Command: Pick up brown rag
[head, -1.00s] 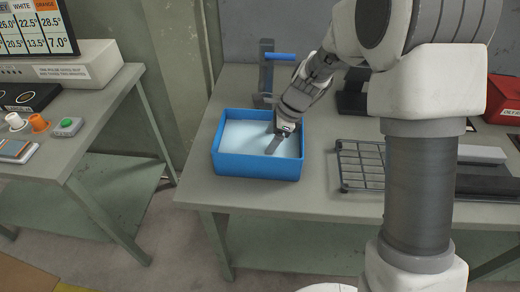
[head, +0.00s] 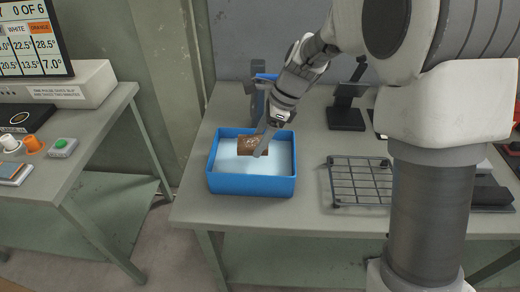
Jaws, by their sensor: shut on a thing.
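The brown rag (head: 247,146) is a small brown piece with pale marks, held above the blue bin (head: 254,186). My gripper (head: 262,146) points down over the bin and is shut on the rag. The rag shows to the left of the finger; part of it is hidden behind the finger. The bin has a pale, light-blue inside, and its visible floor looks bare.
A black wire rack (head: 360,184) lies right of the bin. A dark stand (head: 346,105) and a blue-handled device (head: 262,85) stand behind.

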